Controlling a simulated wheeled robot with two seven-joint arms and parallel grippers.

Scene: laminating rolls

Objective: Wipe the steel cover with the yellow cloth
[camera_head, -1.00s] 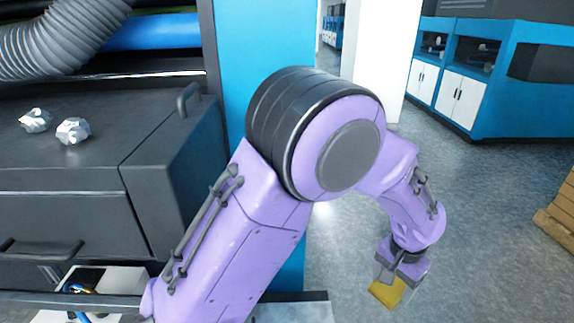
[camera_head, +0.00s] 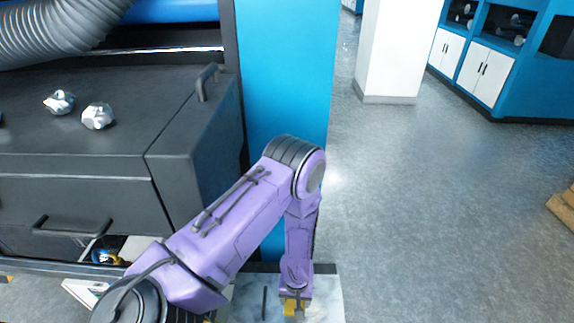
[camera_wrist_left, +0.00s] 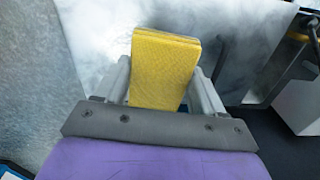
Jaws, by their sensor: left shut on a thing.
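My left gripper (camera_head: 294,297) is shut on the yellow cloth (camera_wrist_left: 165,65), a folded pad that sticks out past the fingers. In the head view the gripper points down over the steel cover (camera_head: 328,297), a pale grey panel at the bottom. In the left wrist view the cover (camera_wrist_left: 100,28) shows whitish smears behind the cloth. I cannot tell whether the cloth touches it. My arm hides part of the cover. My right gripper is not in view.
A dark machine housing (camera_head: 75,150) with two crumpled silver lumps (camera_head: 98,115) on top stands left. A blue column (camera_head: 285,75) rises behind my arm. A dark handle (camera_wrist_left: 221,50) stands near the cover. Open grey floor (camera_head: 430,190) lies to the right.

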